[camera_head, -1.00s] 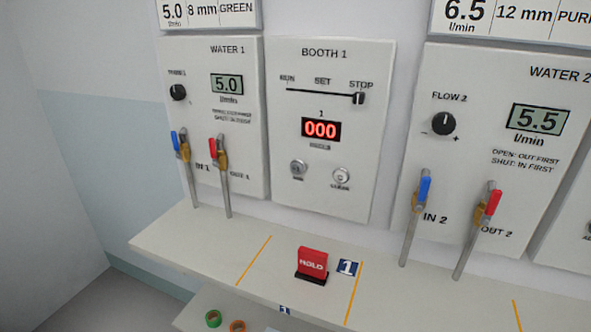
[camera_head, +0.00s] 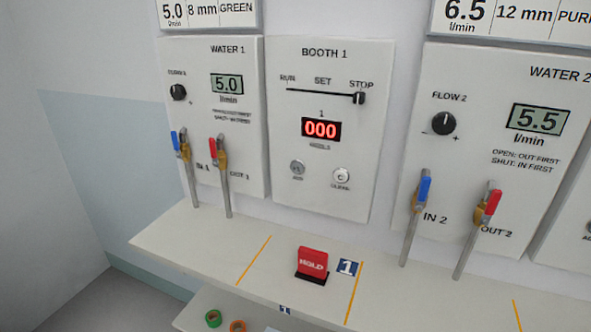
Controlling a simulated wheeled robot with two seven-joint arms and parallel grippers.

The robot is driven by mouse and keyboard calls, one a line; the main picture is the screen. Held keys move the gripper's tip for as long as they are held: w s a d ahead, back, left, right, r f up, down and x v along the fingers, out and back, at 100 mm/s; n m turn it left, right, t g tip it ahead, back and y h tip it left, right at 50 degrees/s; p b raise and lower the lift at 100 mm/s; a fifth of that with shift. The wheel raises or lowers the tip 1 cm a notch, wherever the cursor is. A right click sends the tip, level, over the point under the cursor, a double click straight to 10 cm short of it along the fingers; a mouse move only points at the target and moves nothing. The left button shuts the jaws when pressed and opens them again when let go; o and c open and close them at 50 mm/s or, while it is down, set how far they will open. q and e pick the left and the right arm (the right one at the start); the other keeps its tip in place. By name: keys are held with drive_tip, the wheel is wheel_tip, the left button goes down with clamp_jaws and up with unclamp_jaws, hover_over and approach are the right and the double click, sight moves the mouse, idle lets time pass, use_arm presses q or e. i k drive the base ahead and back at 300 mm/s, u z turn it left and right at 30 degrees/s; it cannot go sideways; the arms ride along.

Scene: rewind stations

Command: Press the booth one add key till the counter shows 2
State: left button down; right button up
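The booth 1 panel (camera_head: 330,180) is on the wall in the middle of the head view. Its red counter (camera_head: 321,130) shows 000. Below the counter are two round keys: the add key (camera_head: 297,168) on the left and the clear key (camera_head: 341,175) on the right. The slider (camera_head: 359,98) at the top of the panel is at the STOP end. Neither of my grippers is in view, and nothing touches the keys.
A red HOLD sign (camera_head: 312,262) stands on the shelf (camera_head: 200,240) below the panel. The water 1 panel (camera_head: 240,130) with two valve levers is at left, the water 2 panel (camera_head: 465,150) at right. Tape rolls (camera_head: 213,318) lie lower down.

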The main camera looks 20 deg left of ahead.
sight(297, 167)
drive_tip(key=z, duration=2.55)
drive_tip(key=k, duration=1.2)
drive_tip(key=u, duration=1.35)
drive_tip(key=i, duration=0.5)
drive_tip(key=u, duration=0.1)
